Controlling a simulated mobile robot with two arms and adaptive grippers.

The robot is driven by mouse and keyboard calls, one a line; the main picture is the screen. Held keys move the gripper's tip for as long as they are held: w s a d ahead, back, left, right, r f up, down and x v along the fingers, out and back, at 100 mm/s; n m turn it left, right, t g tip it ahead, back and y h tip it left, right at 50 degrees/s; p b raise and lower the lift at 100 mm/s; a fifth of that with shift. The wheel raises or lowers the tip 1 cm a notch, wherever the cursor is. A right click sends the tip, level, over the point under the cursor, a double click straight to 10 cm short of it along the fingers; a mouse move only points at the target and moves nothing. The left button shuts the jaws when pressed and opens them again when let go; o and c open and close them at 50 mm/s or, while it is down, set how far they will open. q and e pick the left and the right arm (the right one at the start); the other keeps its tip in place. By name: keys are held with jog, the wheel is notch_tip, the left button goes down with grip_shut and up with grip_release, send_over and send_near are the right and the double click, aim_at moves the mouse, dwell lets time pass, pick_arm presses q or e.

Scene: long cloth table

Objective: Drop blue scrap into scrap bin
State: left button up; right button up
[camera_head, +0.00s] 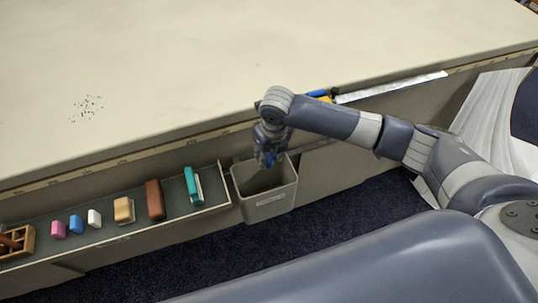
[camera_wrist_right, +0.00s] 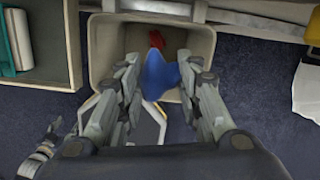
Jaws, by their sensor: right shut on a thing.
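The scrap bin (camera_head: 268,209) is a grey, open-topped box at the table's front side, right of the shelf. Its rim and walls also show in the right wrist view (camera_wrist_right: 101,45). My right gripper (camera_head: 268,160) points down over the bin's opening. In the right wrist view my right gripper (camera_wrist_right: 160,82) is shut on the blue scrap (camera_wrist_right: 160,76), a crumpled blue piece seen against the bin's opening. A small red piece (camera_wrist_right: 156,39) shows beyond it, inside the bin. My left gripper is in neither view.
A narrow shelf (camera_head: 105,236) left of the bin holds several blocks and a teal item (camera_head: 191,184). A metal ruler-like strip (camera_head: 390,88) lies along the table edge behind my right arm. The pale tabletop (camera_head: 200,60) is mostly bare, with dark specks at left.

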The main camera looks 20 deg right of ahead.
aim_at(269, 164)
jog(key=shift+f+n, duration=0.3)
jog(key=shift+n, duration=0.1)
jog(key=shift+f+b, duration=0.2)
jog(key=shift+b, duration=0.1)
notch_tip(269, 164, down, 6)
jog(key=b, duration=0.6)
jog(key=shift+r+b, duration=0.2)
jog(key=shift+b, duration=0.1)
jog(key=shift+r, duration=0.1)
jog(key=o, duration=0.9)
jog(key=shift+c, duration=0.2)
jog(key=shift+r, duration=0.5)
jog(key=r, duration=0.3)
jog(key=s+r, duration=0.1)
jog(key=r, duration=0.6)
jog(key=shift+s+d+r, duration=0.25)
jog(key=shift+s+r, duration=0.1)
jog(key=shift+r, duration=0.05)
